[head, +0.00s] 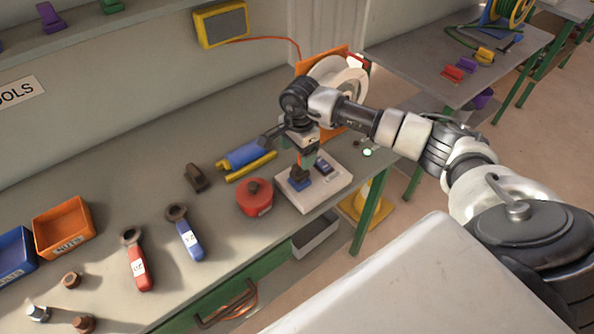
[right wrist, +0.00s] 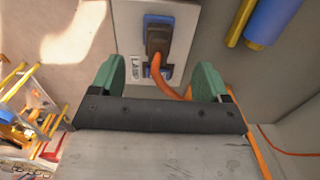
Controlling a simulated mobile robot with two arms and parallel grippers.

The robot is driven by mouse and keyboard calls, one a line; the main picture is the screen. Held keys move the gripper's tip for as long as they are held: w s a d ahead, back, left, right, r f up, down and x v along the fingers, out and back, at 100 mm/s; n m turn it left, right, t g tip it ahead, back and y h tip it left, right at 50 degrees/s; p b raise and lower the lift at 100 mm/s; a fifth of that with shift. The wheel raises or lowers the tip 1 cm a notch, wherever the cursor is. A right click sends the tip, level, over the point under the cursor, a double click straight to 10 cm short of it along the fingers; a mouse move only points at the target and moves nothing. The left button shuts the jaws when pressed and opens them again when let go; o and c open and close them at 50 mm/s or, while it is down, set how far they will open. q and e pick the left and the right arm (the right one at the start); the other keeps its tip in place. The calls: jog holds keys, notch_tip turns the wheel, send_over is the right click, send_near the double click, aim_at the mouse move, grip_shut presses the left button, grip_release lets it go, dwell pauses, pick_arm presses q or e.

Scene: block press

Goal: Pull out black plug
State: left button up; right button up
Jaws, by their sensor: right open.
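The black plug (head: 299,174) sits in a blue socket (head: 299,185) on a pale socket plate (head: 335,187) near the bench's front edge. In the right wrist view the plug (right wrist: 158,38) shows with an orange cord (right wrist: 172,90) coming from it, above a "LAMP" label (right wrist: 137,70). My right gripper (head: 303,158) points down just above the plug. In the right wrist view its green fingers (right wrist: 160,80) are open, apart on either side of the cord, and not closed on the plug. My left gripper is not in view.
A second blue socket (head: 323,167) is on the same plate. A red round container (head: 255,198) stands left of it. A white reel (head: 338,82) stands behind my arm.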

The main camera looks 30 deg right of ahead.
aim_at(300, 172)
jog(key=shift+d+r, duration=0.1)
jog(key=shift+d, duration=0.3)
notch_tip(300, 172, down, 8)
jog(key=b, duration=0.5)
jog(key=shift+b, duration=0.3)
jog(key=shift+f+b, duration=0.55)
jog(key=shift+b, duration=0.4)
dwell(0.4)
jog(key=shift+c, duration=0.2)
